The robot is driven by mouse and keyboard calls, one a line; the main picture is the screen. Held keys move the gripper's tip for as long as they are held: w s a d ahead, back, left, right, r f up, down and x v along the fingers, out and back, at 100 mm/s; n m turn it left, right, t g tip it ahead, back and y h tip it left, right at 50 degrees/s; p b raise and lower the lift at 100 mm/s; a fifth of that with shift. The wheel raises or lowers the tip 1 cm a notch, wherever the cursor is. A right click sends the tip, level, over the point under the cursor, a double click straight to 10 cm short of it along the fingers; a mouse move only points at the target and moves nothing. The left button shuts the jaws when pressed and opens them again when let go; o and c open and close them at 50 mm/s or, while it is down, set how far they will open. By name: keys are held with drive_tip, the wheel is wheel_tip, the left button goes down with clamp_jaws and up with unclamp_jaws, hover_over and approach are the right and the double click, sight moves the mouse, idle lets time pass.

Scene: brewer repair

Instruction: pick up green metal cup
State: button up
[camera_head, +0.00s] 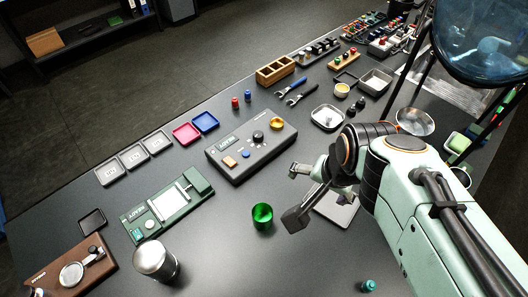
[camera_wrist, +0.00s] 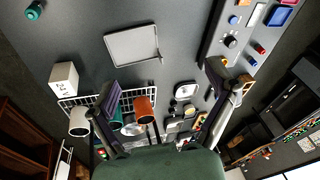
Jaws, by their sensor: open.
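The green metal cup (camera_head: 262,217) stands upright on the dark table, near the middle of the head view. Its shiny inside shows from above. My gripper (camera_head: 296,194) is open and empty, just right of the cup and above the table, with one finger near the cup's right side. The gap between them cannot be judged exactly. In the wrist view my gripper's fingers (camera_wrist: 160,85) are spread wide with nothing between them. I cannot make out the green cup in the wrist view.
A grey console (camera_head: 252,147) is behind the cup, and a green scale (camera_head: 168,205) lies left. A steel canister (camera_head: 155,261) stands front left. A flat tray (camera_wrist: 135,45) lies beyond my fingers. A teal piece (camera_head: 369,286) sits near the front. Table around the cup is clear.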

drive_tip(key=w+a+f+m, duration=0.1)
drive_tip(key=w+a+f, duration=0.25)
drive_tip(key=w, duration=0.25)
drive_tip(key=n+g, duration=0.1)
drive_tip(key=g, duration=0.3)
hover_over(262, 218)
drive_tip(key=s, duration=0.1)
drive_tip(key=shift+h, duration=0.4)
wheel_tip(262, 218, down, 16)
drive_tip(key=shift+f, duration=3.3)
drive_tip(key=c, duration=1.2)
